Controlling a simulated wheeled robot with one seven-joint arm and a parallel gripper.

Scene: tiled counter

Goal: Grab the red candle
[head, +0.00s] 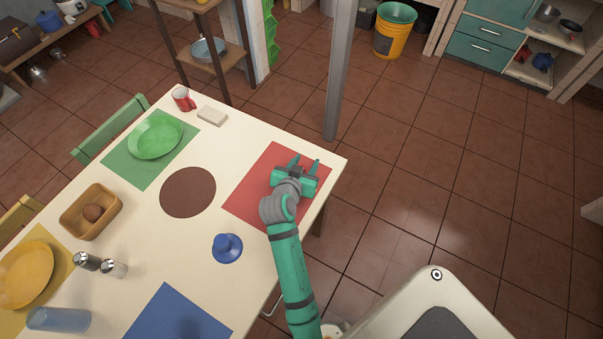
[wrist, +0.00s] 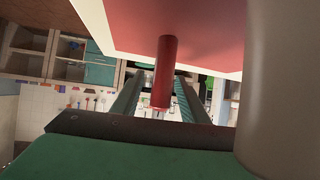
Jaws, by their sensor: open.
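The red candle (wrist: 165,70) is a slim dark red cylinder standing on the red placemat (head: 252,190), which also shows in the wrist view (wrist: 200,25). The wrist view is turned over, so the candle hangs downward there with its wick end low. My gripper (head: 305,161) is low over the placemat, with its fingers pointing toward the table's far right side. In the wrist view my gripper (wrist: 156,88) is open, and the candle shows in the gap between the two green fingers. I cannot tell any contact. I cannot make out the candle in the head view.
A blue lidded object (head: 227,248) stands left of my arm. A brown round mat (head: 188,192), a red mug (head: 183,99), a pale block (head: 212,116) and a green plate (head: 155,136) are farther left. A grey post (head: 337,80) rises beyond the table's far edge.

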